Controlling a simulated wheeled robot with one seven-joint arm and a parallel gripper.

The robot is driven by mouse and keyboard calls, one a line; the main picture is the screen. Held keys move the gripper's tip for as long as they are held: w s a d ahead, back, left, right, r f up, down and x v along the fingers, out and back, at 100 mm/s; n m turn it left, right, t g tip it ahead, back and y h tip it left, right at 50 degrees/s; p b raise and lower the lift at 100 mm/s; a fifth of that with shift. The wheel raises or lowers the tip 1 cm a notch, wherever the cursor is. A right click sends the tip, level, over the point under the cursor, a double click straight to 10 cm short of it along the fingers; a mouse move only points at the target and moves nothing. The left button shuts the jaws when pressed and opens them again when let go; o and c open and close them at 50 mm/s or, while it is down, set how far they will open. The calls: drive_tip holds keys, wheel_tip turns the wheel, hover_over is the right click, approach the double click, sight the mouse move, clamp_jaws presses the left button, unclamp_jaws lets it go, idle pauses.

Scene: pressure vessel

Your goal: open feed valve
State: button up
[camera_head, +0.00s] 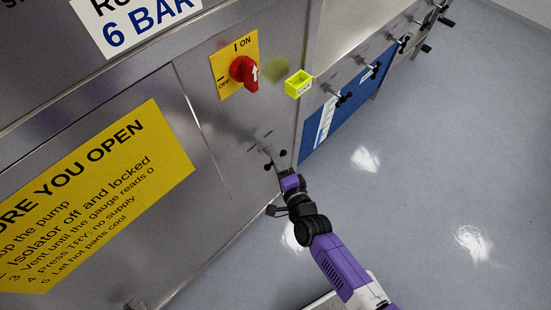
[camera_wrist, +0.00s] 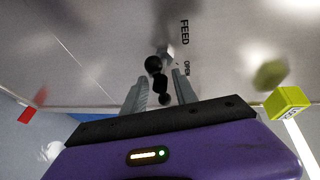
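The feed valve handle (camera_wrist: 159,82) is a bar with black knobs on the steel panel, beside the words FEED and OPEN in the wrist view. In the head view the handle (camera_head: 269,155) is small, below the red switch and partly hidden by my gripper (camera_head: 281,172). In the wrist view the two grey fingers of my gripper (camera_wrist: 160,80) stand apart on either side of the handle's lower part. I see gaps between the knobs and the fingers. Whether the handle lies fully between the fingertips in depth, I cannot tell.
A red rotary isolator (camera_head: 244,72) on a yellow plate and a yellow-green box (camera_head: 298,83) are above the valve. Several more valve handles (camera_head: 343,97) line the panel to the right. The grey floor (camera_head: 440,170) at right is clear.

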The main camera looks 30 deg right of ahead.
drive_tip(key=shift+w, duration=0.2)
drive_tip(key=shift+f, duration=0.1)
clamp_jaws()
